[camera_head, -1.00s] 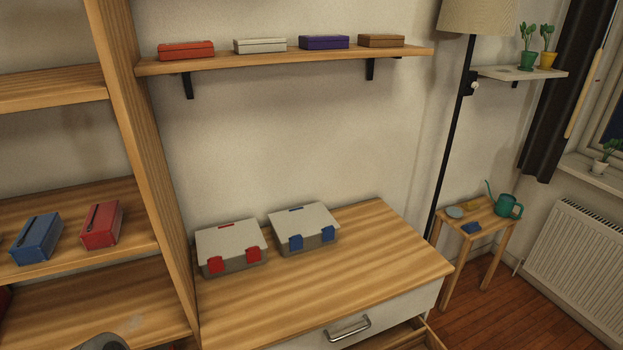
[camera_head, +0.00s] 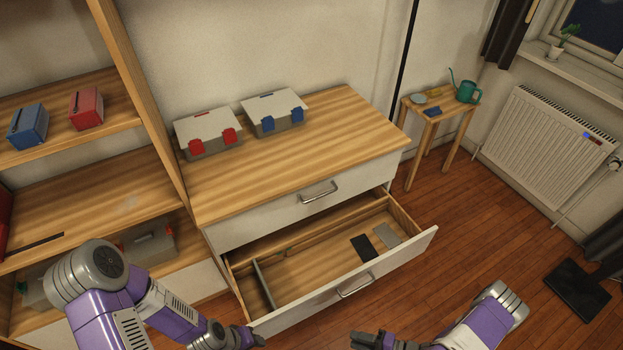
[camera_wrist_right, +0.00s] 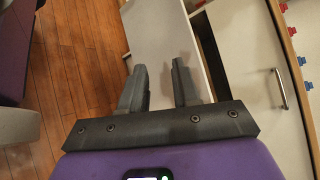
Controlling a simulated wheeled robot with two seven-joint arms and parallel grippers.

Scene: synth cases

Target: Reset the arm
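My right arm comes in at the bottom right of the head view. Its dark gripper (camera_head: 366,340) is at the bottom edge, in front of the open drawer (camera_head: 330,290). In the right wrist view the right gripper (camera_wrist_right: 158,78) has its two fingers apart with nothing between them, and a pale panel lies beyond. My left arm is at the lower left of the head view. Its gripper (camera_head: 248,338) is low by the drawer's front left corner, partly cut off by the frame, and its fingers cannot be made out.
The drawer of the dresser (camera_head: 300,150) stands open and holds a black flat item (camera_head: 363,248) and a grey one (camera_head: 386,236). Two cases, red-latched (camera_head: 208,134) and blue-latched (camera_head: 275,112), sit on top. A shelf unit (camera_head: 150,110) stands left.

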